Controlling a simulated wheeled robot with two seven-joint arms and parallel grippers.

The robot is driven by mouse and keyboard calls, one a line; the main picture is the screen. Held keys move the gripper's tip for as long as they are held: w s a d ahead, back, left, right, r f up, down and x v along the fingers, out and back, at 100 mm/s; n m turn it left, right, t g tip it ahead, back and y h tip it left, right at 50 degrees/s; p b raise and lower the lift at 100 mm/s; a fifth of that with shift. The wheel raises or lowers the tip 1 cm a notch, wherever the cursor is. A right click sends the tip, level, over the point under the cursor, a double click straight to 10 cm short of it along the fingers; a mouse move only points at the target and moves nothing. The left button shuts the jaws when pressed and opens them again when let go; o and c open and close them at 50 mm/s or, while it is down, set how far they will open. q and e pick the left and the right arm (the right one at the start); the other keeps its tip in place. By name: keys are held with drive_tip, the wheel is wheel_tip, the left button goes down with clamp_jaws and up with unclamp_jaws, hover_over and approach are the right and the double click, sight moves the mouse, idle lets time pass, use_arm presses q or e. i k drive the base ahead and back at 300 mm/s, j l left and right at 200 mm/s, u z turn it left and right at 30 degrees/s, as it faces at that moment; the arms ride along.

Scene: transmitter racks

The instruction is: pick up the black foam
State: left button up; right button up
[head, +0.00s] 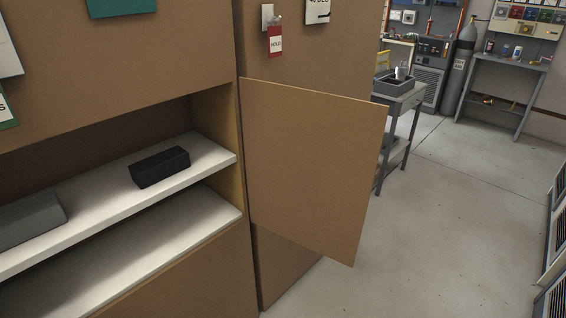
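The black foam (160,167) is a dark rectangular block. It lies on the upper white shelf (100,205) of an open brown cabinet, near the shelf's right end in the head view. Nothing covers it from this side. Neither of my grippers shows in the head view.
A grey block (32,222) lies on the same shelf to the left. A lower white shelf (165,245) is bare where visible. A brown door (312,170) stands open at the right of the opening. A grey cart (398,100) stands behind it. Floor (440,220) at right is clear.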

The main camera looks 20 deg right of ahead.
sight(147, 172)
drive_tip(key=i+l+u, duration=0.3)
drive_tip(key=l+u, duration=0.15)
drive_tip(key=l, duration=0.4)
drive_tip(key=i+l+u, duration=0.15)
drive_tip(key=l+u, duration=0.3)
drive_tip(key=l, duration=0.45)
drive_tip(key=l+u, duration=0.5)
drive_tip(key=l, duration=0.45)
drive_tip(key=k+l+u, duration=0.2)
drive_tip(key=l+u, duration=0.25)
drive_tip(key=l, duration=0.5)
